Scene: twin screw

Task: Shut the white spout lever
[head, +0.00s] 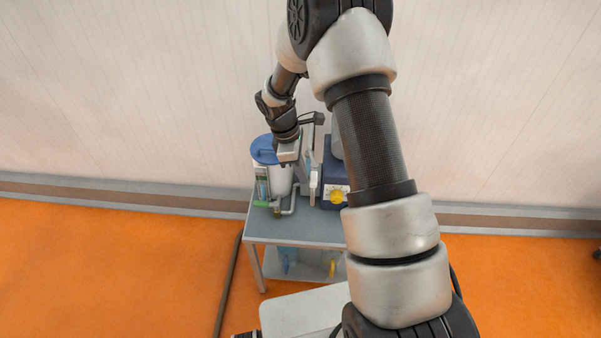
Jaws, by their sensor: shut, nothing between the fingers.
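A white canister (281,182) with a blue lid (264,149) stands on a small grey table. A pale bent pipe (290,207) shows low at its front. I cannot pick out the white spout lever for certain at this size. My gripper (290,163) points down in front of the canister's upper right side, overlapping the lid's edge in the picture. It is shut and empty. Whether it touches the canister cannot be told. My gripper hides part of the canister, and my arm covers the table's right side.
A dark blue box (334,176) with a yellow disc stands right of the canister. A narrow white upright piece (314,184) is between them. The front of the grey tabletop (290,233) is clear. A lower shelf (303,264) holds blue and yellow items. A pale wall is behind.

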